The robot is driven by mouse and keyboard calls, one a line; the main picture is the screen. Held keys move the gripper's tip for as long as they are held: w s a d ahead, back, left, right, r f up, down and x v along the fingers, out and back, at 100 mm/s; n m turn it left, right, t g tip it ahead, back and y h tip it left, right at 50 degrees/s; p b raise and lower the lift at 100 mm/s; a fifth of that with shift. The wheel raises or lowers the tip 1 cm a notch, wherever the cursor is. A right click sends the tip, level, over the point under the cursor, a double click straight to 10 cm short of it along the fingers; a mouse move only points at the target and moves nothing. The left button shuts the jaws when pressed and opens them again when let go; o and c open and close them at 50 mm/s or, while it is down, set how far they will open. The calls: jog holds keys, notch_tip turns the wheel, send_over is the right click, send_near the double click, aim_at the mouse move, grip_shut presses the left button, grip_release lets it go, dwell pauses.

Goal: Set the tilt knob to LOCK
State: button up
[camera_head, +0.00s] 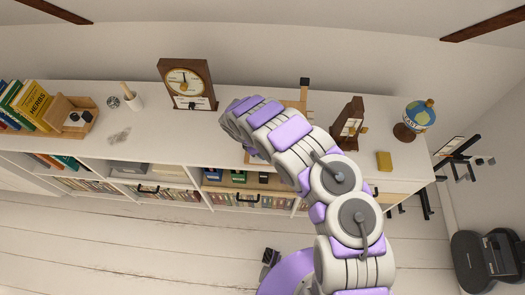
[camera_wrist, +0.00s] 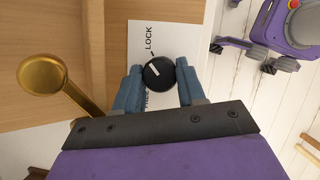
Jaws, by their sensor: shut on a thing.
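In the wrist view, a round black knob (camera_wrist: 158,72) with a short white mark sits on a white label plate (camera_wrist: 190,38) on a wooden panel. The word LOCK (camera_wrist: 149,38) and a small tick stand above the knob. A second word beside it is partly covered by a finger. The white mark lies slanted, not in line with the LOCK tick. My gripper (camera_wrist: 158,75) is shut on the knob, one blue finger on each side. In the head view my arm hides the gripper and knob; part of a wooden stand (camera_head: 304,92) shows behind it.
A brass-coloured ball-ended lever (camera_wrist: 45,78) stands left of the knob. The desk left of my arm is fairly clear.

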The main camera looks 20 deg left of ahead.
jog(key=shift+w+a+m+g+b, duration=0.15)
jog(key=shift+m+g+b, duration=0.15)
jog(key=shift+m, duration=0.7)
jog(key=shift+r, duration=0.1)
jog(key=o, duration=1.1)
jog(key=shift+c, duration=0.2)
